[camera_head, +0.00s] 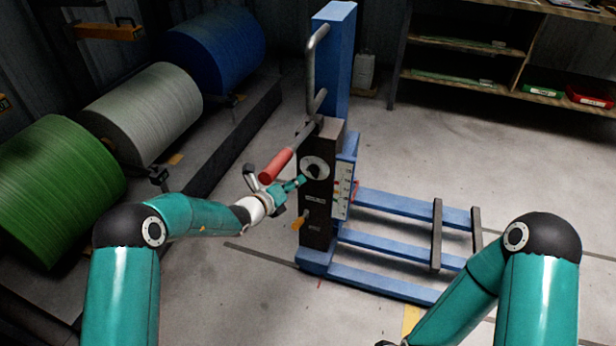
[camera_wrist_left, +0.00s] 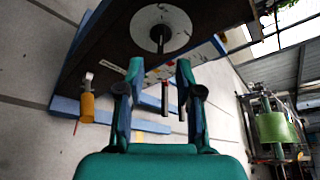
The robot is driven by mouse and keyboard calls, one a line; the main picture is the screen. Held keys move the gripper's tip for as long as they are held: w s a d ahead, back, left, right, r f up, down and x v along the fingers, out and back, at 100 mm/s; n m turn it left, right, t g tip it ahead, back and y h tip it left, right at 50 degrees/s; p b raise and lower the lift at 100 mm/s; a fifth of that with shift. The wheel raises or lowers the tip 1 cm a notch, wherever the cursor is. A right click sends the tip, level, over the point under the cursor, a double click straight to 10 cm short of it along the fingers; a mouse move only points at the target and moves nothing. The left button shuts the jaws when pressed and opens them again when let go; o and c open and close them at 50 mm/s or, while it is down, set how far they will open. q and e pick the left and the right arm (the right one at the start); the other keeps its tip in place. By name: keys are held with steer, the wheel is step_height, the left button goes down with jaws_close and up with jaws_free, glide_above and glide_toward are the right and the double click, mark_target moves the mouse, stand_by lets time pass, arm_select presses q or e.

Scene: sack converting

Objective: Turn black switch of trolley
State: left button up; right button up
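The trolley (camera_head: 342,70) is blue, with a dark upright panel (camera_head: 318,222). The black switch (camera_head: 316,169) sits on a pale round disc on that panel; in the left wrist view the switch (camera_wrist_left: 159,36) shows in the middle of the disc. My left gripper (camera_head: 302,181) is in front of the panel, just below and left of the switch. In the left wrist view its two fingers (camera_wrist_left: 160,64) are apart with nothing between them, and the switch lies beyond the tips. Of my right gripper, at most a sliver shows at the bottom edge of the head view.
A red-handled lever (camera_head: 275,166) juts out beside the left gripper. A yellow handle (camera_head: 299,223) sticks out lower on the panel. Large green (camera_head: 60,190), white (camera_head: 143,112) and blue (camera_head: 215,48) rolls stand at left.

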mark_target(310, 173)
arm_select(q)
steer(key=b+x, duration=0.1)
steer(key=x, duration=0.6)
steer(key=shift+w+d, duration=0.2)
steer(key=shift+w, duration=0.05)
steer(key=shift+f, duration=0.1)
jaws_close()
